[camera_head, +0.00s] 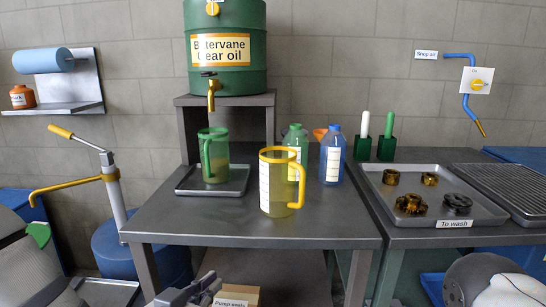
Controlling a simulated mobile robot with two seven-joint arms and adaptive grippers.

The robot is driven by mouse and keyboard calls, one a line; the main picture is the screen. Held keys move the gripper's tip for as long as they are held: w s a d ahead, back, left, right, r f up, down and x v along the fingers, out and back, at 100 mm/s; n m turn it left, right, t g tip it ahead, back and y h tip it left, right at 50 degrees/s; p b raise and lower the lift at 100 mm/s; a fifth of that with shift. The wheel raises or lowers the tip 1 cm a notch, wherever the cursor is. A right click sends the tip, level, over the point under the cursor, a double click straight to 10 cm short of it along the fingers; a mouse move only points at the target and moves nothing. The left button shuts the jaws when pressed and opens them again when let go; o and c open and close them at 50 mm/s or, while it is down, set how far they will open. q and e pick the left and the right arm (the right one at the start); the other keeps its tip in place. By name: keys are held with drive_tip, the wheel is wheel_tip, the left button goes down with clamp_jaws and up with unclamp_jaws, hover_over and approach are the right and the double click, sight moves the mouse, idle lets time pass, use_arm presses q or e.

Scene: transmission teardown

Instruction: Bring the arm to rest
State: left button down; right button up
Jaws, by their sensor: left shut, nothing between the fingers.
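My left gripper (207,283) shows at the bottom edge, left of centre, in the head view. It is dark, and its fingers are shut with nothing between them. It is low in front of the grey table (330,225), apart from everything on it. The rest of this gripper is cut off by the frame. Part of my left arm shows at the lower left. Part of my right arm shows at the lower right, but the right gripper is out of view.
A yellow-rimmed jug (279,190) stands near the table's front; a green jug (214,160) stands on a tray under the oil drum's tap. Bottles stand behind. A "To wash" tray (385,192) holds several gears. A pump (115,185) rises at left.

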use_arm(q)
drive_tip(key=s+a+f+n+g+y, duration=0.1)
drive_tip(key=s+a+f+g+y, duration=0.15)
drive_tip(key=s+f+g, duration=1.15)
drive_tip(key=s+a+f, duration=0.2)
drive_tip(key=s, duration=0.7)
drive_tip(key=s+a+f+n+g+y, duration=0.1)
drive_tip(key=s+a+f, duration=0.2)
drive_tip(key=s, duration=0.6)
drive_tip(key=s+a+f+n+g+y+p, duration=0.1)
drive_tip(key=s+a+f, duration=0.1)
drive_tip(key=s, duration=0.7)
drive_tip(key=shift+s+a+f, duration=0.15)
drive_tip(key=shift+s+a, duration=0.05)
drive_tip(key=shift+a, duration=0.45)
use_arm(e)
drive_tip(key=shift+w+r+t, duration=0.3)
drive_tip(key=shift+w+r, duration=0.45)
use_arm(q)
drive_tip(key=shift+w, duration=0.15)
